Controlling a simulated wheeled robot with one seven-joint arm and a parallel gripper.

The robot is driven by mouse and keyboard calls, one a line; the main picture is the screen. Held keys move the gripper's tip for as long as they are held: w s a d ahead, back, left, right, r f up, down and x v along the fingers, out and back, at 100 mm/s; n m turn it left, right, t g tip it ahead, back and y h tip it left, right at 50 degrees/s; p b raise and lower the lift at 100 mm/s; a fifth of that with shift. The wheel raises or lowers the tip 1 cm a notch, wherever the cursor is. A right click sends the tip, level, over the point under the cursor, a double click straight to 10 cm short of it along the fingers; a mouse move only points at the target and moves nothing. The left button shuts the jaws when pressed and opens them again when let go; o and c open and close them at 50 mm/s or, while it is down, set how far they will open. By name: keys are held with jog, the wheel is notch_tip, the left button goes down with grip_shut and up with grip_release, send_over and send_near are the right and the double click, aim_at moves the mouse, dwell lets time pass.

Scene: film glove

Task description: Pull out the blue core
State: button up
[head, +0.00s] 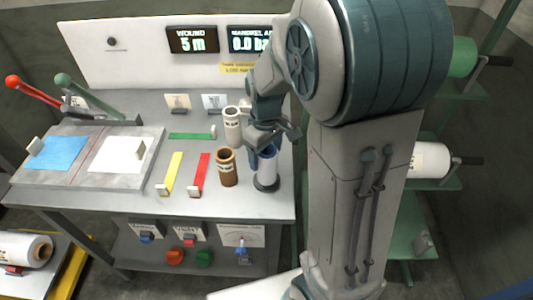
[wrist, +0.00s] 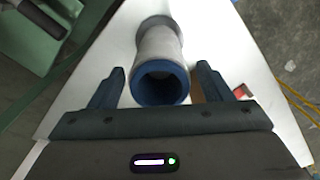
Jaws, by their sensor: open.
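The blue core (wrist: 160,88) shows in the wrist view with its open round mouth facing me and a pale grey-white wrap around its body. In the head view the wrapped core (head: 267,164) stands upright on a dark round base (head: 267,185) near the bench's right end. My gripper (head: 268,138) is over its top and hides part of it. In the wrist view my gripper (wrist: 161,67) is open, with one finger on each side of the blue rim. A gap shows on both sides, and I see no grip on it.
A brown core (head: 227,168) stands close left of the blue one, and a white roll (head: 232,127) stands behind. Yellow (head: 171,173), red (head: 199,174) and green (head: 190,136) strips lie on the bench. The display (head: 192,40) reads WOUND 5 m; the other (head: 250,40) reads 0.0.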

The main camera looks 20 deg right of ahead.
jog(key=shift+f, duration=0.65)
jog(key=c, duration=1.1)
jog(key=shift+o, duration=0.2)
jog(key=shift+r+p, duration=0.35)
jog(key=shift+r, duration=0.15)
notch_tip(320, 180, up, 12)
jog(key=p, duration=0.8)
jog(key=shift+f, duration=0.2)
dwell(0.7)
jog(key=shift+r, duration=0.1)
notch_tip(320, 180, up, 3)
jog(key=shift+f+p, duration=0.15)
jog(key=shift+p, duration=1)
